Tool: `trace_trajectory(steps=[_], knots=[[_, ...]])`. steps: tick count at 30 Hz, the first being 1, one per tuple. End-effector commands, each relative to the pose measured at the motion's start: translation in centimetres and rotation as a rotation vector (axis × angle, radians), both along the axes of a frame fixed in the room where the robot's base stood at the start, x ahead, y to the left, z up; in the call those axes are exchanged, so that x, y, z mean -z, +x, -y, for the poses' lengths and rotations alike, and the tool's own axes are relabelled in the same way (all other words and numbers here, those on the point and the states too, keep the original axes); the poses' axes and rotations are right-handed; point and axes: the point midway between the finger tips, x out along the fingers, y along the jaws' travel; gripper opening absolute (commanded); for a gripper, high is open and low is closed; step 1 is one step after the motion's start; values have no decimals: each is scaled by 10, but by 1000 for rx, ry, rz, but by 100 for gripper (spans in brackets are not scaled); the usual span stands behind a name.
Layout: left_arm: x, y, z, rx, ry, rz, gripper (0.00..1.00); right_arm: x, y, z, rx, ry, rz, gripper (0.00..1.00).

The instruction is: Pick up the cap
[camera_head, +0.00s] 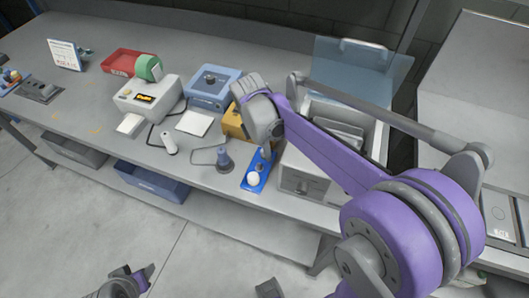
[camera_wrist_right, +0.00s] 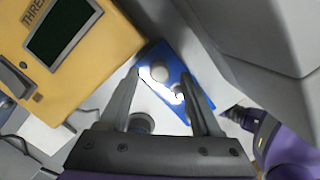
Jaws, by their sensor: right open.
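A white domed piece (camera_head: 253,179), which looks like the cap, sits on a narrow blue tray (camera_head: 247,188) near the bench's front edge. A darker round piece (camera_head: 261,167) is beside it on the tray. My right gripper (camera_head: 268,145) is open and empty above the tray's back end. In the right wrist view, the blue tray (camera_wrist_right: 188,70) lies beyond the open fingers, with a pale round piece (camera_wrist_right: 160,73) between the tips and a bright, overexposed one near it. My left gripper (camera_head: 128,282) is at the bottom left, away from the bench; its jaws are unclear.
A yellow box (camera_head: 233,124) is left of the right gripper, and a grey-white unit (camera_head: 308,180) stands close on the right. The floor (camera_head: 180,245) in front is mostly clear.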

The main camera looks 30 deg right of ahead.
Motion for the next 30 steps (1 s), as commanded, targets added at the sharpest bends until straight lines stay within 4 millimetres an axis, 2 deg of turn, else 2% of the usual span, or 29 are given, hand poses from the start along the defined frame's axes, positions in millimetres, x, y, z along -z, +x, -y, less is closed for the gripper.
trace_trajectory(steps=[3,11,21,22,30], knots=[[1,0,0,0,0,-1,50,11,0,2,0,0,0,65],[1,0,0,0,0,0,50,12,0,2,0,0,0,63],[1,0,0,0,0,-1,50,12,0,2,1,0,0,2],[1,0,0,0,0,-1,50,12,0,2,1,0,0,0],[1,0,0,0,0,0,50,12,0,2,1,0,0,0]])
